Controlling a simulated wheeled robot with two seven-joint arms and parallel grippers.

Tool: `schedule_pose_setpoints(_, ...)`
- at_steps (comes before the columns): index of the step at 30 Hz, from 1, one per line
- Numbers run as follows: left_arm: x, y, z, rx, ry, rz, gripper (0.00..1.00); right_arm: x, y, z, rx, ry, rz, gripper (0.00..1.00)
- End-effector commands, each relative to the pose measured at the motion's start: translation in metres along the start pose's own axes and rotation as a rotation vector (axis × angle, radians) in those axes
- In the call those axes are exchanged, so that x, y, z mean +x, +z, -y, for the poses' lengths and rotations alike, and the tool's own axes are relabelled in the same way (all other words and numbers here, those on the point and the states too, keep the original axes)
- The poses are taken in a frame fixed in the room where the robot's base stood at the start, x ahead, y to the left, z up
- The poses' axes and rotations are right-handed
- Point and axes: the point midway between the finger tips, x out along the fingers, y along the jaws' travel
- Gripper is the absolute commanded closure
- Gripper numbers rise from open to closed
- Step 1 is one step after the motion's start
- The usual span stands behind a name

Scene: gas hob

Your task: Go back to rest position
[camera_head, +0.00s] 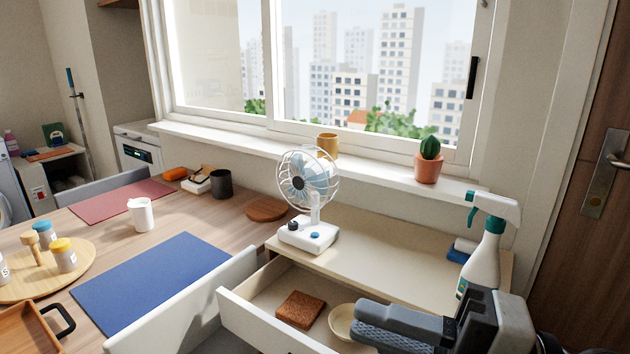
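My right gripper (358,320) comes in from the lower right corner, its grey fingers pointing left over the open drawer (262,330). The two fingers lie close together in this view, and whether a gap separates them is unclear. No object shows between them. The near part of the arm is cut off by the frame edge. My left gripper is not in view.
A spray bottle (486,245) stands close behind my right gripper. A fan (312,190) stands on the cabinet top (390,250). The drawer holds a brown block (300,309) and a pale bowl (341,322). A white chair (190,308) stands before the table (185,218).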

Motion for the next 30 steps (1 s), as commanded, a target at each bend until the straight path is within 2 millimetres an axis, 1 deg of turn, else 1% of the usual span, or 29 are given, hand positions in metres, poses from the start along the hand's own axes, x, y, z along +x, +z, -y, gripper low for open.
schedule_pose_setpoints(1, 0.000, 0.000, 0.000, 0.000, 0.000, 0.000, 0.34, -0.002, 0.004, -0.018, 0.068, 0.145, 0.031, 0.88)
schedule_pose_setpoints(2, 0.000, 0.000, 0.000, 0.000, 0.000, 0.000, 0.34, -0.005, 0.009, -0.030, 0.112, 0.236, 0.063, 0.88)
schedule_pose_setpoints(3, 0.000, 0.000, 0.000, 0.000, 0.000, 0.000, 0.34, -0.012, 0.021, -0.044, 0.177, 0.359, 0.124, 0.88)
schedule_pose_setpoints(5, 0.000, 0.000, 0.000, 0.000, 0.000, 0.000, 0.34, -0.030, 0.046, -0.056, 0.287, 0.529, 0.254, 0.88)
schedule_pose_setpoints(6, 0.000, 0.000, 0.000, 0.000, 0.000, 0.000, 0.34, -0.046, 0.066, -0.056, 0.365, 0.623, 0.361, 0.88)
schedule_pose_setpoints(8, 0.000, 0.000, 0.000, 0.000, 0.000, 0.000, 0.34, -0.071, 0.095, -0.044, 0.493, 0.730, 0.544, 0.88)
schedule_pose_setpoints(9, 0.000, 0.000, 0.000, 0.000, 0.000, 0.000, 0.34, -0.089, 0.114, -0.028, 0.582, 0.775, 0.679, 0.88)
schedule_pose_setpoints(10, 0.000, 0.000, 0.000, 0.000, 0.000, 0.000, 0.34, -0.102, 0.125, -0.012, 0.650, 0.795, 0.782, 0.88)
schedule_pose_setpoints(11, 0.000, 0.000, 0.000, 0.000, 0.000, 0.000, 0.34, -0.115, 0.134, 0.006, 0.717, 0.802, 0.881, 0.88)
schedule_pose_setpoints(12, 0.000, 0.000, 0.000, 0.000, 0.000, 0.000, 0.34, -0.129, 0.141, 0.032, 0.804, 0.794, 1.008, 0.88)
schedule_pose_setpoints(13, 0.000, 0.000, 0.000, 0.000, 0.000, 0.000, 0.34, -0.139, 0.144, 0.052, 0.870, 0.776, 1.098, 0.88)
schedule_pose_setpoints(14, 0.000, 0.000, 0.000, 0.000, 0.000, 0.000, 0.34, -0.148, 0.144, 0.074, 0.935, 0.749, 1.186, 0.88)
schedule_pose_setpoints(15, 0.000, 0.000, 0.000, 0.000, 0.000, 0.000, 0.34, -0.158, 0.141, 0.102, 1.019, 0.700, 1.295, 0.88)
schedule_pose_setpoints(17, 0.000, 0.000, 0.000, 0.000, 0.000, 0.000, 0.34, -0.170, 0.131, 0.140, 1.134, 0.612, 1.430, 0.88)
schedule_pose_setpoints(18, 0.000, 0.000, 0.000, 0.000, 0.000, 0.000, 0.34, -0.175, 0.122, 0.162, 1.201, 0.551, 1.500, 0.88)
schedule_pose_setpoints(21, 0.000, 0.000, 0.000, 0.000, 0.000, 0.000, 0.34, -0.183, 0.099, 0.201, 1.328, 0.408, 1.618, 0.88)
schedule_pose_setpoints(24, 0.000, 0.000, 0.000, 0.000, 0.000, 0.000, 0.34, -0.187, 0.077, 0.228, 1.427, 0.281, 1.692, 0.88)
schedule_pose_setpoints(27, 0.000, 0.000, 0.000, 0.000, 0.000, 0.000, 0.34, -0.189, 0.055, 0.248, 1.510, 0.162, 1.742, 0.88)
schedule_pose_setpoints(30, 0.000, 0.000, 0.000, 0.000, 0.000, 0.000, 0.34, -0.189, 0.033, 0.265, 1.586, 0.046, 1.775, 0.88)
